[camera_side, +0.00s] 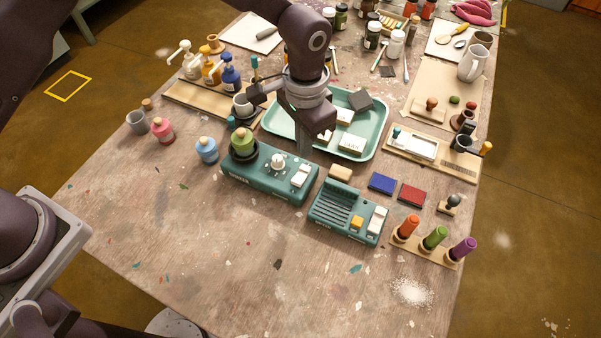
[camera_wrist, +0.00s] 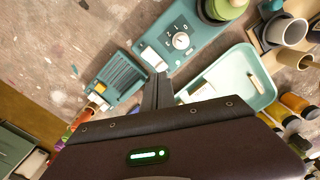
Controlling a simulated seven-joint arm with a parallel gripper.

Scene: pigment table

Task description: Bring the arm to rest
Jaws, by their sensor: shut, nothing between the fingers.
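My gripper (camera_side: 304,150) points down above the table, over the near edge of the green tray and just behind the teal device with a knob. In the wrist view its fingers (camera_wrist: 157,88) are together, with nothing seen between them. The teal knob device (camera_side: 262,178) lies close by and carries a green bottle (camera_side: 243,141) at its left end. The slotted teal device (camera_side: 343,212) is to its right. In the side view my arm covers part of the tray and the things behind it.
The green tray (camera_side: 376,140) holds white blocks and a dark block. Pink (camera_side: 161,129) and blue (camera_side: 207,150) bottles stand at left. Colour pads (camera_side: 382,183) and a rack of markers (camera_side: 435,238) are at right. The table's near part (camera_side: 210,260) is bare.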

